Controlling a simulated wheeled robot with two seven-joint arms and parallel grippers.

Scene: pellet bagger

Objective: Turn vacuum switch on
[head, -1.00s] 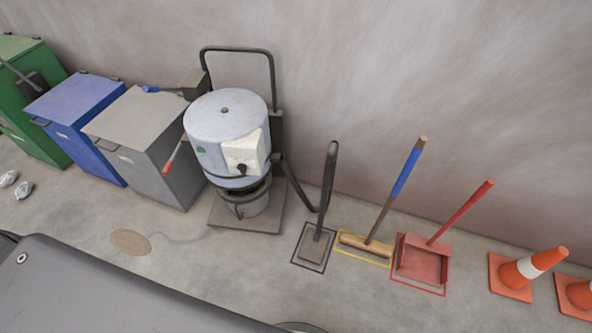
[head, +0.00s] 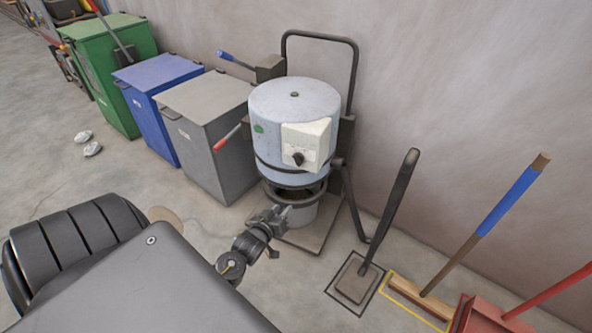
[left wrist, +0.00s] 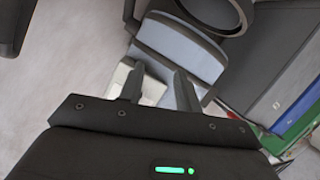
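The vacuum (head: 290,105) is a pale blue-grey drum on a wheeled frame against the wall. A white switch box (head: 316,136) is on its front, with a black rotary knob (head: 298,158). My left gripper (head: 283,214) is in front of the vacuum, lower than the switch box and apart from it in the picture. In the left wrist view its two fingers (left wrist: 158,88) are spread with nothing held between them. The white switch box (left wrist: 152,91) shows beyond the fingers, with the drum (left wrist: 178,48) behind; the knob is not clear there. My right gripper is not in view.
Grey (head: 205,105), blue (head: 158,75) and green (head: 108,45) bins stand left of the vacuum. A red-tipped lever (head: 228,138) juts between the grey bin and the drum. A black-handled tool (head: 390,210), broom (head: 480,235) and red dustpan (head: 485,318) stand to the right.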

